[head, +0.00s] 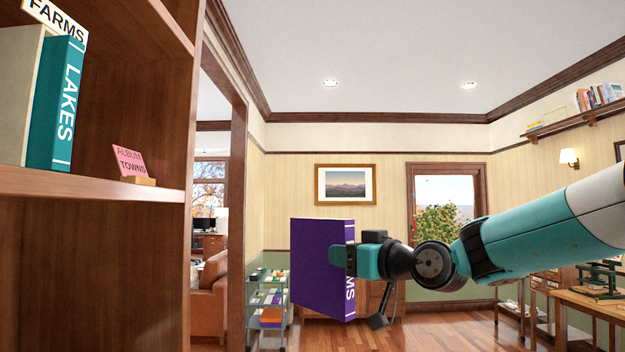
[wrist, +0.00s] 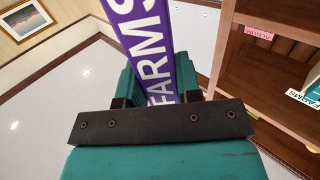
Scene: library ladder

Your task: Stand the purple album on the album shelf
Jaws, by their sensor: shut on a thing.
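The purple album (head: 318,265) is held upright in the air in the head view, its spine toward my gripper. In the wrist view its spine (wrist: 140,40) reads FARMS. My gripper (head: 345,258) is shut on the spine side; its teal fingers flank the spine in the wrist view (wrist: 158,88). The wooden album shelf (head: 85,187) is at the left of the head view, apart from the album. On it stand a teal LAKES album (head: 62,105) and a pale album (head: 20,95). A FARMS sign (head: 55,20) shows above them. A pink ALBUM TOWNS card (head: 129,162) stands to their right.
The shelf's upright side panel (head: 187,250) lies between the shelf space and the held album. A cart (head: 268,300) with coloured items stands behind the album. A wooden table (head: 595,303) is at the right. The shelf board right of the LAKES album is bare apart from the pink card.

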